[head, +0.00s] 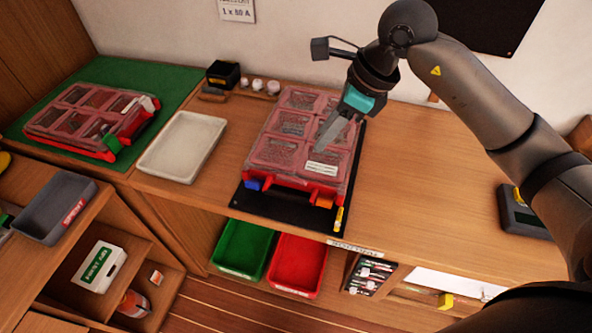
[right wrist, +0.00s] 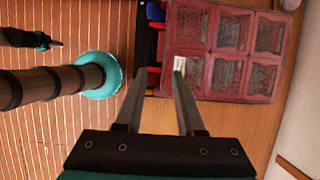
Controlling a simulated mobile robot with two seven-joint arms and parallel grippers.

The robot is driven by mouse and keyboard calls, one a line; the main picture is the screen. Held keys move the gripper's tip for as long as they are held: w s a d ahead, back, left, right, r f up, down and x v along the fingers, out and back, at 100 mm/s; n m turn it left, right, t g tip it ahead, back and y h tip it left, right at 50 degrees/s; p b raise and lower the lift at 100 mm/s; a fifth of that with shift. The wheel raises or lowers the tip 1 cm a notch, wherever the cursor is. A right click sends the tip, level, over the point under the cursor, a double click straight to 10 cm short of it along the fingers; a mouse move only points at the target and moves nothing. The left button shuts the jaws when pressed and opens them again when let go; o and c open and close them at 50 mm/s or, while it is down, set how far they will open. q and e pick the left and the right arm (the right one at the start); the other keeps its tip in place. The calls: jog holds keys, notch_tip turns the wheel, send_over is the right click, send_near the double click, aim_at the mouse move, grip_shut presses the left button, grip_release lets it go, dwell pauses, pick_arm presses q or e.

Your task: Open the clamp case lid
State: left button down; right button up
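A red case (head: 276,158) with a clear, compartmented lid lies on a black mat at the middle of the bench; its lid is down. A blue latch (head: 253,184) and an orange latch (head: 324,202) are on its front edge, and a white label (head: 322,168) is on the lid. My right gripper (head: 325,140) is above the lid's right part. The right wrist view shows its fingers (right wrist: 158,78) spread, with nothing between them and the case (right wrist: 222,50) beyond. What seems to be my left gripper (right wrist: 45,42) shows small in that view; its opening is unclear.
A second red case (head: 85,118) with a green latch lies on a green mat at left. A white tray (head: 183,147) stands between the cases. Green (head: 243,249) and red (head: 298,265) bins sit below the bench edge. The bench right of the case is mostly clear.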

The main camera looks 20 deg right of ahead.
aim_at(292, 177)
jog(key=x, duration=1.5)
jog(key=shift+f, duration=0.1)
grip_shut()
dwell(0.9)
